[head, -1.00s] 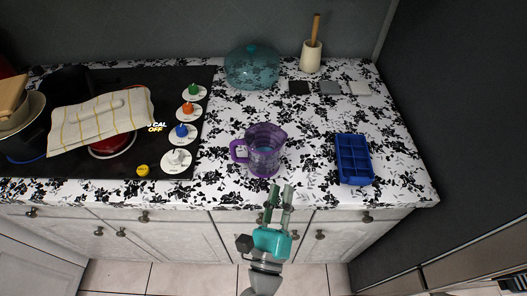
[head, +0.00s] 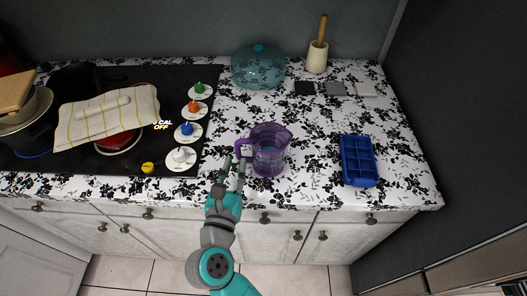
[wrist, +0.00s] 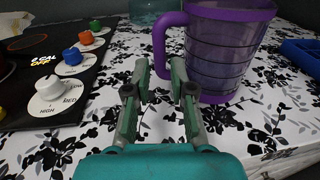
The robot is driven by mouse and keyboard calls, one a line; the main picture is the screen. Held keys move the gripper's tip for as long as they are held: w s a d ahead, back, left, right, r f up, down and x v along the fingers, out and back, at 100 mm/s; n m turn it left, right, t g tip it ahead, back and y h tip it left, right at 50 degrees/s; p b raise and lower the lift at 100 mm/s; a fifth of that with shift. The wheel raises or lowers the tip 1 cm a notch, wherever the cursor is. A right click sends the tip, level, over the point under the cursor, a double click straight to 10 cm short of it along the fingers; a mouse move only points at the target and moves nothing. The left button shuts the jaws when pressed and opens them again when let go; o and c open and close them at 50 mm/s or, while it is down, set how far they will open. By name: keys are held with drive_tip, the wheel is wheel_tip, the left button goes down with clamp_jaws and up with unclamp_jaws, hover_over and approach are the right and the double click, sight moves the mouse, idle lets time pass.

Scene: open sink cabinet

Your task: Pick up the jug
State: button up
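The jug (head: 270,155) is clear purple with a purple rim, and stands upright on the patterned worktop. Its handle (head: 241,150) points left. My gripper (head: 234,162) is at the jug's front left, its fingertips close to the handle. In the wrist view, the jug (wrist: 222,50) fills the upper right and its handle (wrist: 160,45) shows just beyond the gap between my fingers. My gripper (wrist: 160,72) is open there with nothing clearly between the fingers. I cannot tell whether a fingertip touches the handle.
A stove with coloured knobs (head: 181,157) and a towel-covered pot (head: 107,115) is at left. A blue tray (head: 358,160) lies right of the jug. A glass dome (head: 258,68) and a utensil holder (head: 316,58) stand at the back. Worktop around the jug is clear.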

sight(238, 154)
drive_tip(key=w, duration=0.3)
drive_tip(key=w+d, duration=0.1)
drive_tip(key=w, duration=0.1)
drive_tip(key=shift+r, duration=0.2)
clamp_jaws()
